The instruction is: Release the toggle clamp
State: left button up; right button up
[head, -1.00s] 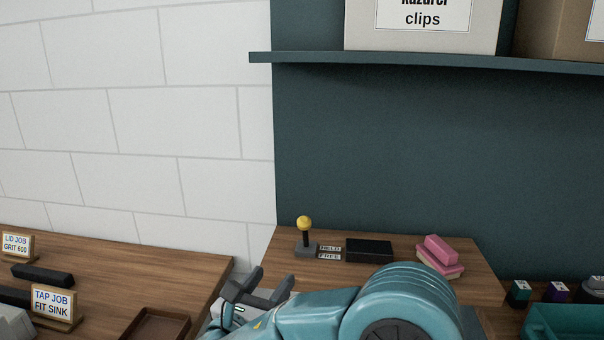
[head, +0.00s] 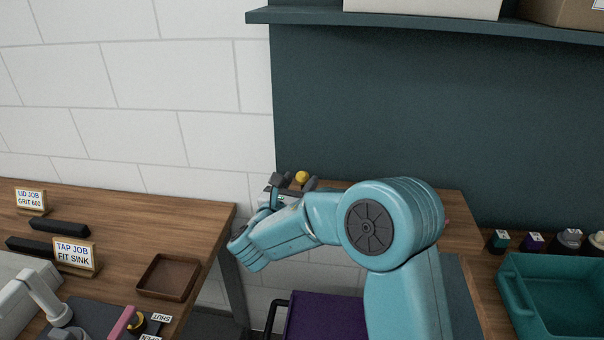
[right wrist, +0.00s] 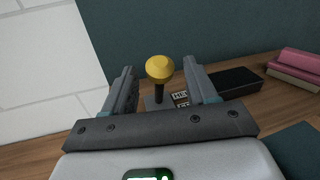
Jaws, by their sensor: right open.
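The toggle clamp has a yellow ball knob (right wrist: 160,68) on a dark upright stem over a grey base. In the right wrist view the knob shows between the two fingers of my right gripper (right wrist: 165,85), which is open. I cannot tell whether either finger touches it. In the head view the yellow knob (head: 302,176) shows just beside the fingers of my right gripper (head: 293,183); the stem and base are hidden behind the gripper and arm. A small label (right wrist: 181,98) lies right of the clamp base, partly hidden by the right finger. My left gripper is not in view.
A black block (right wrist: 235,80) and pink pads (right wrist: 297,65) lie right of the clamp. A brown tray (head: 168,277) and job signs stand on the left bench. A teal bin (head: 555,300) stands at the right. The wall is close behind.

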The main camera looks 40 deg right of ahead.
jog(key=shift+x, duration=1.1)
jog(key=shift+c, duration=0.3)
grip_shut()
jog(key=shift+s+a+f+b, duration=0.3)
jog(key=shift+f+b, duration=0.35)
jog(key=shift+b, duration=0.4)
jog(key=shift+s+a+f+b, duration=0.1)
jog(key=shift+s+a+b, duration=0.05)
jog(key=shift+a+b, duration=0.2)
jog(key=shift+s, duration=0.1)
jog(key=shift+o, duration=0.3)
grip_release()
jog(key=shift+r, duration=0.2)
